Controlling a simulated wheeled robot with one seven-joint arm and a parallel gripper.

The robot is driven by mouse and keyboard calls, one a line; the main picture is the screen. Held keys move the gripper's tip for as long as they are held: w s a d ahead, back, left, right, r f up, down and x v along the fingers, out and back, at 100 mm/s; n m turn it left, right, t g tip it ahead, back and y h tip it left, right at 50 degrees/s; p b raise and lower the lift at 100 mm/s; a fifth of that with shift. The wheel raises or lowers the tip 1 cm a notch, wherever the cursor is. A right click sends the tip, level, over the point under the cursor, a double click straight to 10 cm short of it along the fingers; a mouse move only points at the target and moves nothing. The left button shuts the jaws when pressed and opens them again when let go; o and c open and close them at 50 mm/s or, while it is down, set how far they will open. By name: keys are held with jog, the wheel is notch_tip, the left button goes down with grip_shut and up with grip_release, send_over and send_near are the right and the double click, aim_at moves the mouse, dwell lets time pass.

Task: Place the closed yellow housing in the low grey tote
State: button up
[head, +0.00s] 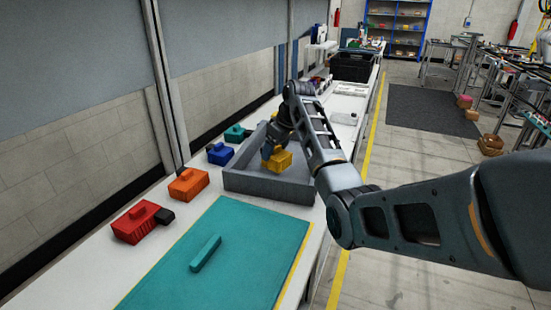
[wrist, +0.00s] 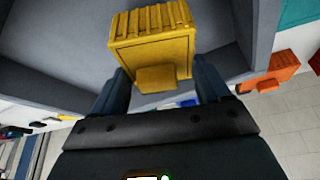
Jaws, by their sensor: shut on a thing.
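The yellow housing (head: 279,160) is closed, with ribbed sides and a block handle on top. It is inside the walls of the low grey tote (head: 266,188), near the tote's middle. My gripper (head: 268,152) reaches down into the tote and is shut on the yellow housing. In the wrist view the housing (wrist: 152,45) sits between the two fingers (wrist: 160,92), with the grey tote (wrist: 70,50) behind it. I cannot tell whether the housing touches the tote floor.
Red (head: 140,223), orange (head: 188,184), blue (head: 220,154) and teal (head: 235,133) housings stand in a row left of the tote. A teal mat (head: 240,245) with a teal bar (head: 205,253) lies in front. A black crate (head: 352,66) stands farther back.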

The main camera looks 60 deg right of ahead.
aim_at(278, 154)
jog(key=shift+f+p, duration=0.3)
jog(key=shift+f, duration=1.7)
jog(key=o, duration=1.1)
jog(key=shift+f, duration=0.15)
jog(key=shift+o, duration=0.2)
jog(key=v, duration=1.2)
jog(key=shift+r+b, duration=0.25)
jog(key=shift+b, duration=0.15)
jog(key=shift+w, duration=0.1)
